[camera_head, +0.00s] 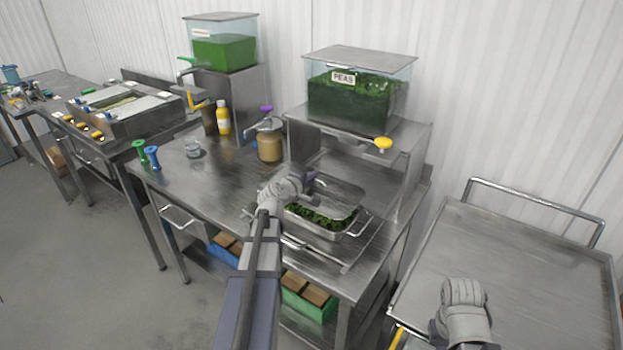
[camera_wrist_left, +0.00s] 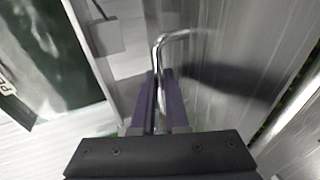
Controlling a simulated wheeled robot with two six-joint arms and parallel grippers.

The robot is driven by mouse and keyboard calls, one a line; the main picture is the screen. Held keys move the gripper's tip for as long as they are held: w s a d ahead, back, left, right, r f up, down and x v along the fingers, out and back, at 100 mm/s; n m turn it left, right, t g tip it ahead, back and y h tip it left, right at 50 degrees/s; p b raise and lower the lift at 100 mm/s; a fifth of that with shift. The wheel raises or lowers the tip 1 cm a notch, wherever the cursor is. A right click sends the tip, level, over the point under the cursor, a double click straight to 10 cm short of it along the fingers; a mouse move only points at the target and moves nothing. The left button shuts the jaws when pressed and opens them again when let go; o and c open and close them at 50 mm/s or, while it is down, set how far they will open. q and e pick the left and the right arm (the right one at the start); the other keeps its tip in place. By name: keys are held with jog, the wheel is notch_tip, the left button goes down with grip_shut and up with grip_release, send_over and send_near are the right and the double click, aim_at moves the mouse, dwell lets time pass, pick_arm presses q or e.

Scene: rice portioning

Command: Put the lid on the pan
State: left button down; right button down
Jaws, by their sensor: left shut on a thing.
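The metal pan (camera_head: 350,235) stands on the steel table and has green peas (camera_head: 312,214) in it, visible along its front. My left gripper (camera_head: 312,183) is over the back left part of the pan. It is shut on the bent rod handle of the metal lid (camera_head: 340,203); the purple fingers (camera_wrist_left: 160,105) close on this rod in the left wrist view. The lid (camera_wrist_left: 225,65) is over the pan and covers part of it; whether it touches the rim I cannot tell. My right gripper (camera_head: 464,292) is over the cart; its fingers are not clear.
A clear bin of peas (camera_head: 352,100) stands on a steel stand behind the pan, with a yellow knob (camera_head: 383,144). A brown jar (camera_head: 270,145) and yellow bottle (camera_head: 223,118) stand at the back. The cart (camera_head: 520,260) at right is bare.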

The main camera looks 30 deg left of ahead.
aim_at(307, 194)
pick_arm(q)
jog(key=shift+f+b, duration=1.95)
jog(key=shift+f, duration=0.3)
jog(key=shift+f+b, duration=0.25)
jog(key=shift+b, duration=0.05)
jog(key=c, duration=0.8)
grip_release()
jog(key=shift+c, duration=0.2)
jog(key=shift+s, duration=0.1)
jog(key=shift+s, duration=0.1)
jog(key=p+v, duration=0.2)
jog(key=v, duration=0.5)
jog(key=shift+s+r+p, duration=0.2)
jog(key=shift+s+p, duration=0.1)
jog(key=shift+p, duration=0.05)
jog(key=shift+f, duration=0.1)
